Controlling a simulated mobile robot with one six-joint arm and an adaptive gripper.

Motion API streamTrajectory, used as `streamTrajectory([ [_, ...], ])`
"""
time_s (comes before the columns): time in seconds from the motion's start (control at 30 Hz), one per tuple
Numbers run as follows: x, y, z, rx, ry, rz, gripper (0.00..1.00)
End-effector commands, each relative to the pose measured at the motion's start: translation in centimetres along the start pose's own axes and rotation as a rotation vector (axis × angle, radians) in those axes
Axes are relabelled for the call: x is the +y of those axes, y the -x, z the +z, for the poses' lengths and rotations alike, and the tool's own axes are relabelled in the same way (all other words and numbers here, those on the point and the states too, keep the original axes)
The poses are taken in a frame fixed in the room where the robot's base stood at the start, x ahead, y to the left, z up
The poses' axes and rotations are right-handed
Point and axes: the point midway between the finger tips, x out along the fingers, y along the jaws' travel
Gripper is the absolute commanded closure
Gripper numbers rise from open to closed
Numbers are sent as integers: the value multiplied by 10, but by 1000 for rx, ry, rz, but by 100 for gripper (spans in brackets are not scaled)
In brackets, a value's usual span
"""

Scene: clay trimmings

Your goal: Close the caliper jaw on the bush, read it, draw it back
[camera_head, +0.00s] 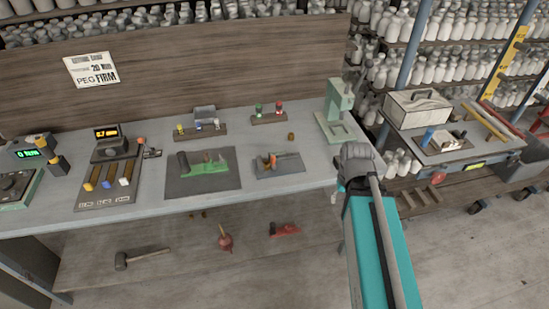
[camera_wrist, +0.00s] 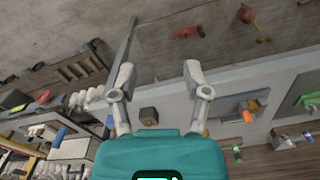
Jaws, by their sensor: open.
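My gripper (camera_head: 358,158) hangs at the right end of the grey bench, apart from the things on it. In the wrist view its two fingers (camera_wrist: 159,72) are spread wide with nothing between the tips. A small fixture with an orange part (camera_head: 271,162) sits on a dark plate on the bench, left of my gripper. It may be the caliper, and its orange part also shows in the wrist view (camera_wrist: 249,116). A small brown cylinder (camera_head: 291,136) stands behind it and may be the bush. I cannot tell the jaw's position or a reading.
A pale green press (camera_head: 336,115) stands at the bench's right end, close behind my gripper. A green fixture (camera_head: 207,168) lies on a dark mat. A lit orange readout (camera_head: 106,133) stands farther left. A cart (camera_head: 470,153) is at the right.

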Motion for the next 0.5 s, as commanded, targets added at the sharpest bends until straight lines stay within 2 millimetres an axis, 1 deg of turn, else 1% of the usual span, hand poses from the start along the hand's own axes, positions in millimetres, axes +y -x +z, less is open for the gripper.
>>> streamTrajectory([
  [0.07,-6,1,-12,14,24,-6,38],
  [0.17,-21,4,-36,46,78,-18,38],
  [0.2,-32,5,-49,63,113,-25,38],
  [0.27,-48,7,-70,94,165,-35,38],
  [0.3,-60,9,-85,118,203,-44,38],
  [0.37,-79,12,-108,156,263,-56,38],
  [0.4,-93,15,-124,183,304,-65,38],
  [0.47,-114,18,-146,222,364,-77,38],
  [0.5,-129,20,-159,248,402,-84,38],
])
